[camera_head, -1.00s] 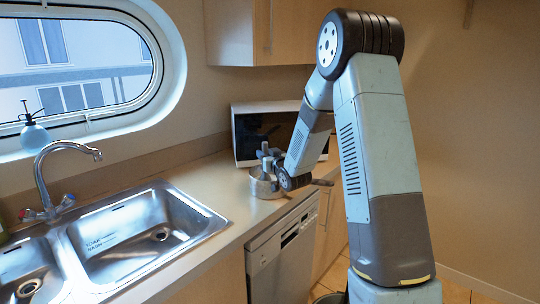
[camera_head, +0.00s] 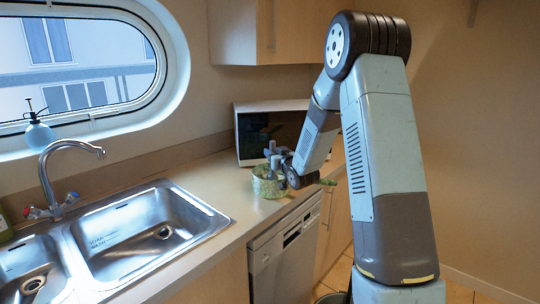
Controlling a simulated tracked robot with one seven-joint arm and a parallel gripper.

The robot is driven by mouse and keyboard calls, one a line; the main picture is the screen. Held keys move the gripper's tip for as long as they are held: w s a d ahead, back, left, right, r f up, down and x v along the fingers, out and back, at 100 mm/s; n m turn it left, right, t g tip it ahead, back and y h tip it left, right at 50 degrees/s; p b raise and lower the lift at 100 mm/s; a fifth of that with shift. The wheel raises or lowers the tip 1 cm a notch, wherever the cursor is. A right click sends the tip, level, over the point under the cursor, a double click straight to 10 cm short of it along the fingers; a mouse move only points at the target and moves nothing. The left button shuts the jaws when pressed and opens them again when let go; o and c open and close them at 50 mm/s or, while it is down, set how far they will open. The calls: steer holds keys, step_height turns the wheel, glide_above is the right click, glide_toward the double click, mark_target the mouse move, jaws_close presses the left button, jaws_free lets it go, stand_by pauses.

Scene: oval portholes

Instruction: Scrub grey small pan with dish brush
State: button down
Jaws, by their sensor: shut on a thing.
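I cannot tell whether the brush touches the pan.
A steel double sink (camera_head: 150,232) with a tap (camera_head: 62,160) lies at the left. A microwave (camera_head: 268,128) stands right behind the pan. A cupboard (camera_head: 285,30) hangs above. The counter between sink and pan is clear. A dishwasher (camera_head: 285,255) is below.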

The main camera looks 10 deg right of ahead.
steer(key=shift+w+d+f, duration=0.1)
steer(key=shift+w+d, duration=0.15)
steer(key=shift+d, duration=0.65)
steer(key=shift+w+d+f, duration=0.1)
steer(key=shift+w+d, duration=0.1)
steer(key=shift+d, duration=0.7)
steer(key=shift+s+a+r, duration=0.15)
steer(key=shift+a+r, duration=0.45)
steer(key=shift+r, duration=1.85)
steer(key=shift+s+a+r, duration=0.2)
steer(key=shift+a+r, duration=0.45)
steer(key=shift+r, duration=1.75)
steer(key=shift+s+a+r, duration=0.15)
steer(key=shift+a+r, duration=0.45)
steer(key=shift+r, duration=1.95)
step_height(320, 180, up, 10)
